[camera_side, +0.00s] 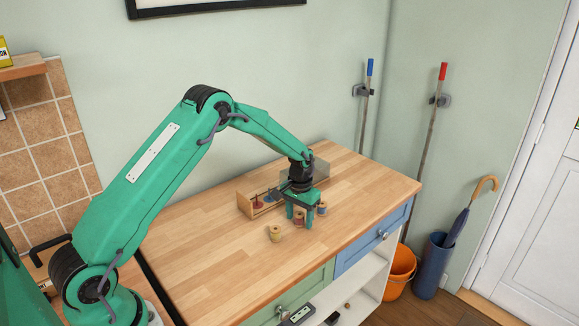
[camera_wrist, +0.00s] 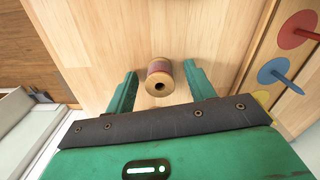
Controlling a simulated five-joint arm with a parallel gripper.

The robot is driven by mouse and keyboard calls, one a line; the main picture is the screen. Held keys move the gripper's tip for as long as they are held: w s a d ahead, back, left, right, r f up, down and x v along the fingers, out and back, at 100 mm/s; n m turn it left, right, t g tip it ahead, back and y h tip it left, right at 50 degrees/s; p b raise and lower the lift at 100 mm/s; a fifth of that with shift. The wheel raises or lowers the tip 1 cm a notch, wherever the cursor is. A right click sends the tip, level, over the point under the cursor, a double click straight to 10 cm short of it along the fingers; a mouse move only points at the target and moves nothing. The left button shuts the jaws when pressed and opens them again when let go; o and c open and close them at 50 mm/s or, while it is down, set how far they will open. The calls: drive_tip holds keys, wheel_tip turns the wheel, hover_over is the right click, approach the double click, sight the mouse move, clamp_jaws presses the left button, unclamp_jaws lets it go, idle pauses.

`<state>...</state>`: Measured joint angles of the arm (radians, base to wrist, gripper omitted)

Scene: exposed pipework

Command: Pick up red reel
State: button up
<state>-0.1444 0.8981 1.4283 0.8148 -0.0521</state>
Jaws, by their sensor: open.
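The red reel (camera_wrist: 158,70) is a wooden spool with dark red winding. My gripper is open and empty, and neither finger clearly touches the reel. In the side view my gripper (camera_side: 302,212) points down over the table, with the red reel (camera_side: 299,219) partly hidden behind its fingers.
The wooden table (camera_side: 205,255) is clear at front left.

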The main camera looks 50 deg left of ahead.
sight(301, 216)
drive_tip(key=c, duration=1)
drive_tip(key=shift+r, duration=0.15)
drive_tip(key=shift+r, duration=0.6)
drive_tip(key=r, duration=0.3)
drive_tip(key=shift+s+d+r, duration=0.1)
drive_tip(key=shift+s+d, duration=0.05)
drive_tip(key=shift+d, duration=0.25)
drive_tip(key=s+d+r, duration=0.1)
drive_tip(key=d+r, duration=0.1)
drive_tip(key=d, duration=0.1)
drive_tip(key=s+d+r, duration=0.1)
drive_tip(key=d+r, duration=0.1)
drive_tip(key=d, duration=0.1)
drive_tip(key=s+d+r, duration=0.2)
drive_tip(key=d, duration=0.2)
drive_tip(key=shift+s+r, duration=0.1)
drive_tip(key=shift+r, duration=0.1)
drive_tip(key=shift+a, duration=0.15)
